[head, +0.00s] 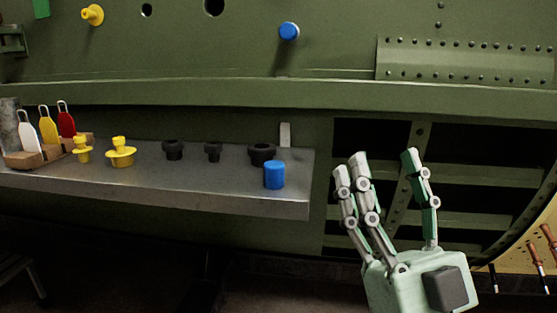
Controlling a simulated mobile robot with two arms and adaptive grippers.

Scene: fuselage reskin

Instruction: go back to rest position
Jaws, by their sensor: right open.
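My right gripper (385,172) shows at the lower right, fingers pointing up and spread apart. It is open with nothing between its fingers. It is to the right of the grey shelf (230,190), in front of the dark open bays of the green fuselage. My left gripper is not in view.
On the shelf stand a blue cylinder (274,175), black plugs (213,151), yellow plugs (121,152) and a wooden holder (35,157) with coloured tags. A blue plug (289,31) and a yellow plug (92,15) sit on the green fuselage (200,55). Tools (540,265) hang at far right.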

